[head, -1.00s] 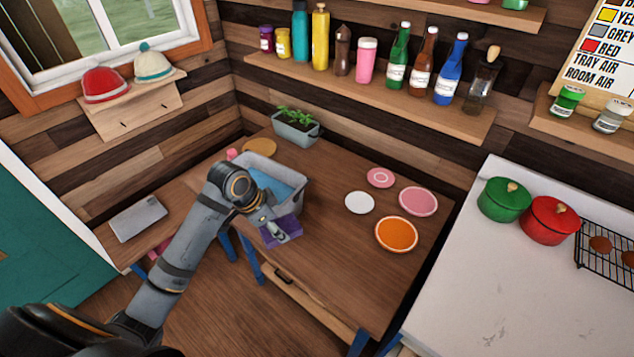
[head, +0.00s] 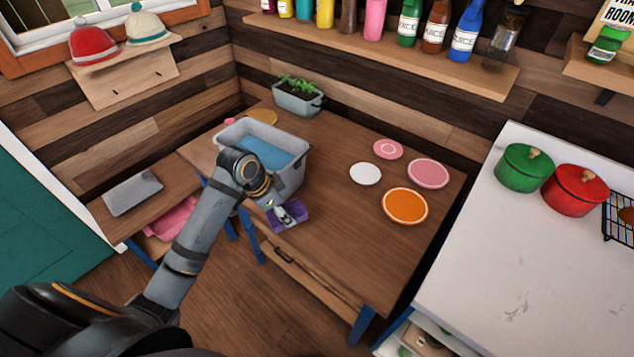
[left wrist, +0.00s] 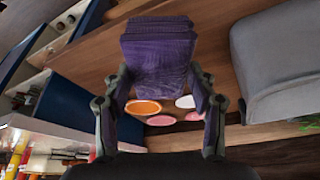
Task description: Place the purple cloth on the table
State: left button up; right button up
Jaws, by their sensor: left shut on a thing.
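The purple cloth (head: 292,218) is by the front edge of the wooden table (head: 330,240), just in front of the grey tub. My left gripper (head: 286,211) is shut on it. In the left wrist view the folded cloth (left wrist: 158,45) sits between the two fingers of my left gripper (left wrist: 160,84). I cannot tell whether the cloth touches the tabletop. My right gripper is in neither view.
The grey tub (head: 293,176) with blue inside stands close behind my left gripper. An orange plate (head: 405,206), white plate (head: 365,174) and pink plates (head: 428,173) lie to the right. Bare tabletop lies between the cloth and these plates.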

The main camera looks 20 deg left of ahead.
pick_arm(q)
jog(key=w+d+f, duration=0.2)
jog(key=w+f, duration=0.1)
jog(key=w+d+f, duration=0.2)
jog(key=w+f, duration=0.1)
jog(key=w, duration=0.1)
jog(key=w+d+f+p, duration=0.1)
jog(key=w+d+f, duration=0.1)
jog(key=w+f, duration=0.1)
jog(key=shift+w+d, duration=0.4)
notch_tip(320, 180, down, 4)
jog(key=shift+w+d+r, duration=0.1)
jog(key=shift+r, duration=0.1)
jog(key=o, duration=1.6)
jog(key=shift+c, duration=0.2)
jog(key=v, duration=1.2)
jog(key=shift+p, duration=0.3)
